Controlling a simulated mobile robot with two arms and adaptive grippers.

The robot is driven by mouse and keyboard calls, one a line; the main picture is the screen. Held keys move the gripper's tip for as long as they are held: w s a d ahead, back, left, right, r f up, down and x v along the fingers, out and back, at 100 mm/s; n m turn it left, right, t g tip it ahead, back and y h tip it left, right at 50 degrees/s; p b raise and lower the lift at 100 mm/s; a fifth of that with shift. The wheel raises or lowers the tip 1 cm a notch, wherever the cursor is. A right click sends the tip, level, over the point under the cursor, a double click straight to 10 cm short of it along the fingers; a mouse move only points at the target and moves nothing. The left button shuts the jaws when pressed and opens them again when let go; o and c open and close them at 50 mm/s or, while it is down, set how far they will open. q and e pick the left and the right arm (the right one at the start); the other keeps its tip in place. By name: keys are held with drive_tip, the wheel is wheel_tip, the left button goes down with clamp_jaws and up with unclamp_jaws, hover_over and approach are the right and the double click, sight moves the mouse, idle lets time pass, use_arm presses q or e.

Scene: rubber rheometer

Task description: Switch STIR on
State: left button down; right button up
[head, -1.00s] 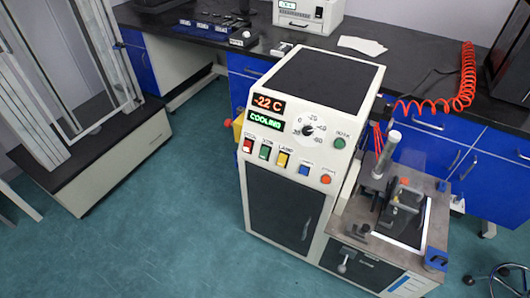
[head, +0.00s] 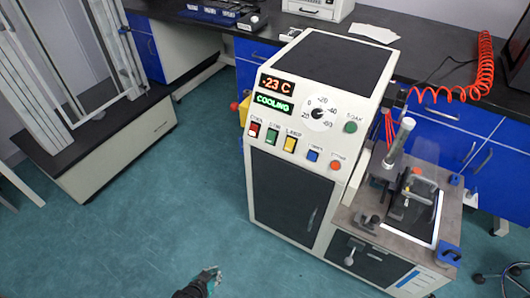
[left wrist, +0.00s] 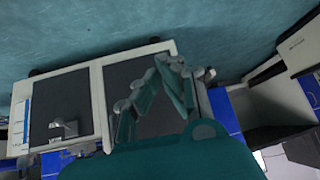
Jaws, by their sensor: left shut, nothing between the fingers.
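The machine (head: 335,62) is a white cabinet with a sloped front panel. The STIR switch is a green rocker (head: 271,136), between the red COOL switch (head: 254,129) and the yellow LAMP switch (head: 290,144). I cannot tell its rocker position. The displays (head: 277,85) read -23 C and COOLING. My left gripper (head: 213,272) is low at the bottom edge of the head view, in front of the cabinet and well below the panel, apart from the switch. In the left wrist view its fingers (left wrist: 168,66) are shut and empty before the cabinet. My right gripper is out of view.
A dial (head: 318,114), a green SOAK button (head: 350,127), a blue switch (head: 312,155) and an orange button (head: 336,165) share the panel. A test rig (head: 395,185) stands on the right side. Green floor (head: 150,240) is open in front and left.

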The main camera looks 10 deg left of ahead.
sight(273, 134)
use_arm(q)
drive_tip(key=w+d+r+t+h+b, duration=0.1)
drive_tip(key=w+d+r+t+b, duration=0.2)
drive_tip(key=w+r, duration=0.8)
drive_tip(key=w+d+r+t+h+b, duration=0.1)
drive_tip(key=w+r+t, duration=0.1)
drive_tip(key=r, duration=0.5)
drive_tip(key=w+d+r+m+t+h+b, duration=0.1)
drive_tip(key=w+r+t+h+b, duration=0.1)
drive_tip(key=r, duration=0.6)
drive_tip(key=w+d+r+t+h+b, duration=0.1)
drive_tip(key=w+d+r+t, duration=0.1)
drive_tip(key=r, duration=0.6)
drive_tip(key=w+t, duration=0.1)
drive_tip(key=w, duration=0.1)
drive_tip(key=shift+w+m+t+h+b, duration=0.3)
drive_tip(key=shift+w+t+b, duration=0.05)
drive_tip(key=shift+t+b, duration=0.05)
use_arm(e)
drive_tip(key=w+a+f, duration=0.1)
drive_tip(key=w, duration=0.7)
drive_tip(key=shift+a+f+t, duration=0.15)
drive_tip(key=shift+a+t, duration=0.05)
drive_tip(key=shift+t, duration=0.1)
use_arm(q)
drive_tip(key=shift+f, duration=0.1)
